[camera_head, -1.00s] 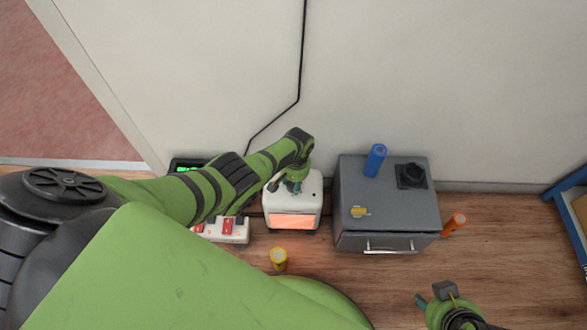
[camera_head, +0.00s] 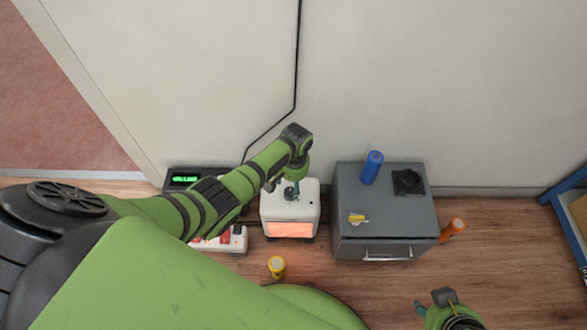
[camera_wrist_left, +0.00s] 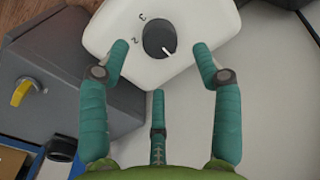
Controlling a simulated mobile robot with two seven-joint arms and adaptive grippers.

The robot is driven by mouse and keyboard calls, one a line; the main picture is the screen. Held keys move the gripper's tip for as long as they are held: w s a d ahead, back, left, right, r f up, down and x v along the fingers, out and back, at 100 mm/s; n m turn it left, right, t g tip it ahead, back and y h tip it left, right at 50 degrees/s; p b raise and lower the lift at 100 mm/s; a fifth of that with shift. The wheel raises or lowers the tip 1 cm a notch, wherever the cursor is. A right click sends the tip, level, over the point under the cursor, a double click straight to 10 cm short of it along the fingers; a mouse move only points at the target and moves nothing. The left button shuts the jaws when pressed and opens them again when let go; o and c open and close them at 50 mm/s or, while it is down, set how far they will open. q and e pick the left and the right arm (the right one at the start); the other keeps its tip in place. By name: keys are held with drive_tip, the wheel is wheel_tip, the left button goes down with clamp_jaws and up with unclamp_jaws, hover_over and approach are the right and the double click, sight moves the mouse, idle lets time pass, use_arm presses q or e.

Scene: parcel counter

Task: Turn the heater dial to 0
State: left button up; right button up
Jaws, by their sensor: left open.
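The heater is a small white box (camera_head: 307,208) with a glowing orange front, on the floor by the wall. In the left wrist view its top (camera_wrist_left: 193,20) carries a round dark dial (camera_wrist_left: 158,40) with a white pointer mark directed to the lower right. The digits 2 and 3 show left of the dial; no 0 is readable. My left gripper (camera_head: 291,189) is above the heater. In the wrist view its teal fingers (camera_wrist_left: 160,62) are spread either side of the dial, with no clear contact. My right gripper (camera_head: 433,305) is at the lower right, partly cut off.
A grey cabinet (camera_head: 385,215) stands right of the heater, bearing a blue cylinder (camera_head: 372,167), a black object (camera_head: 408,182) and a yellow knob (camera_head: 357,219). An orange cylinder (camera_head: 453,230), a yellow can (camera_head: 277,267) and a power strip (camera_head: 238,240) are nearby.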

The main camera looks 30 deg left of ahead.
use_arm(q)
wheel_tip(320, 180, up, 7)
drive_tip(key=shift+d+r, duration=0.15)
drive_tip(key=shift+d, duration=0.1)
drive_tip(key=shift+w, duration=0.1)
idle(0.4)
